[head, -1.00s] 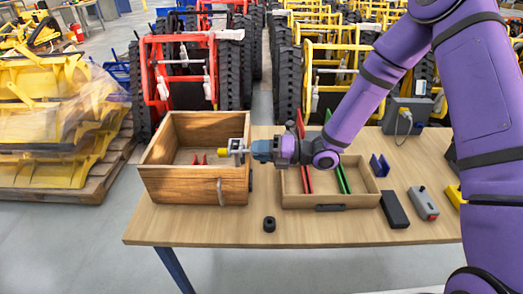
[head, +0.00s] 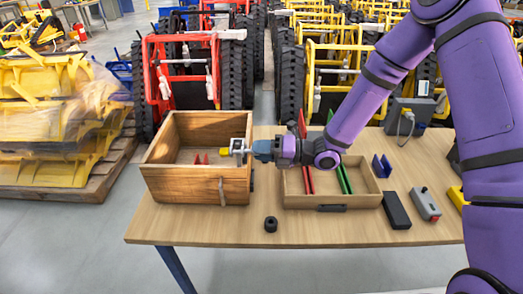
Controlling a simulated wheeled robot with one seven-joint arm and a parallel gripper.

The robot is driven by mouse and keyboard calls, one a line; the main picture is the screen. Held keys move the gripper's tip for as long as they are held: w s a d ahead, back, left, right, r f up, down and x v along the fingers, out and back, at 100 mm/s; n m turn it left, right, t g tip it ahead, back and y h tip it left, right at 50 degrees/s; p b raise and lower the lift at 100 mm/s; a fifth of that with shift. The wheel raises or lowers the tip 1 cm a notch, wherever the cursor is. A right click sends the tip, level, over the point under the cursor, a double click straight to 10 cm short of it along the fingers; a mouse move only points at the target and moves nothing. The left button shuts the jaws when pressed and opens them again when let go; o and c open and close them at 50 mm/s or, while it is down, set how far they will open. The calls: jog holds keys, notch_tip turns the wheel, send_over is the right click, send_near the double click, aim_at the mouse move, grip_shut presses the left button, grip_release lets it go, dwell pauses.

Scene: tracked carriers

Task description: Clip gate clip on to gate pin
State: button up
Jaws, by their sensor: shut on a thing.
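My gripper (head: 238,151) points left, at the right side of an open wooden box (head: 195,184). It is shut on a small yellow piece (head: 226,151), which may be the gate clip; its far end is over the box opening. A thin grey metal piece (head: 222,191) hangs on the front wall of the box, below and slightly left of my gripper. I cannot tell whether this is the gate pin. The grip itself is too small to see in detail.
Two red pieces (head: 201,159) show inside the box. A shallow wooden tray (head: 364,200) with red and green strips lies under my arm. A black ring (head: 270,224) stands near the table's front edge. A black block (head: 396,210) and grey switch box (head: 425,203) are at right.

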jog(key=shift+a, duration=0.25)
jog(key=o, duration=1)
